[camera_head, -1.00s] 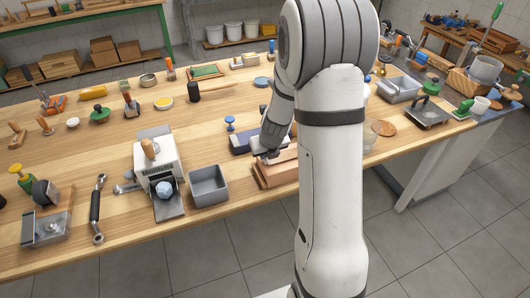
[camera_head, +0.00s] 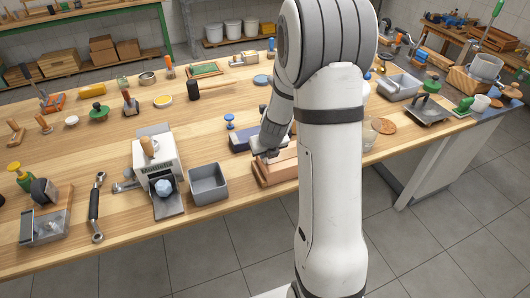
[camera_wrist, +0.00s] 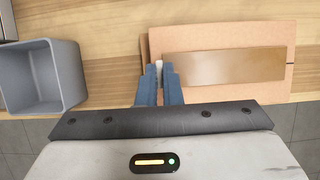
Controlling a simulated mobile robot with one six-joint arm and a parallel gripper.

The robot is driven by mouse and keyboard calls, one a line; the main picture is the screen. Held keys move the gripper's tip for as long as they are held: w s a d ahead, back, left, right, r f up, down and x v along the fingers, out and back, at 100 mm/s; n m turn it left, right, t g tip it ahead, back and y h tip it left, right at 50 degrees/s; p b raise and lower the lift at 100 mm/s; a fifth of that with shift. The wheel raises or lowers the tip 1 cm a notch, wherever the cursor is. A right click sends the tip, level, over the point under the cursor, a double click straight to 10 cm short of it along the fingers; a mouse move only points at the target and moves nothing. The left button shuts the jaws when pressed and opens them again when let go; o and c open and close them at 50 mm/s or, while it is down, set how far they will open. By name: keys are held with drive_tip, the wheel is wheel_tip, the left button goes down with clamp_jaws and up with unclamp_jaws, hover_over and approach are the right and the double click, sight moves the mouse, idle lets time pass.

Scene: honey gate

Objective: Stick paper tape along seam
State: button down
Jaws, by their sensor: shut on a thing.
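A flat brown cardboard piece (camera_wrist: 215,40) lies at the table's front edge, right of centre in the wrist view. It also shows in the head view as a low brown block (camera_head: 277,172) under my gripper. A glossy darker brown strip (camera_wrist: 225,66), which looks like the paper tape, lies lengthwise on the cardboard. My gripper (camera_wrist: 160,72), with blue fingers, is at the strip's left end. Its fingers are close together on a small white piece (camera_wrist: 159,66). Whether this piece touches the strip is unclear.
A grey open bin (camera_head: 208,184) stands close to the left of the cardboard; it shows in the wrist view too (camera_wrist: 42,78). A dispenser-like machine (camera_head: 157,165) stands further left. Bare table shows behind the bin.

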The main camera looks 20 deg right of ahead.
idle(0.3)
drive_tip(key=c, duration=1.5)
unclamp_jaws()
drive_tip(key=p+v, duration=0.2)
drive_tip(key=v, duration=0.5)
drive_tip(key=shift+s+r, duration=0.2)
drive_tip(key=shift+r, duration=0.2)
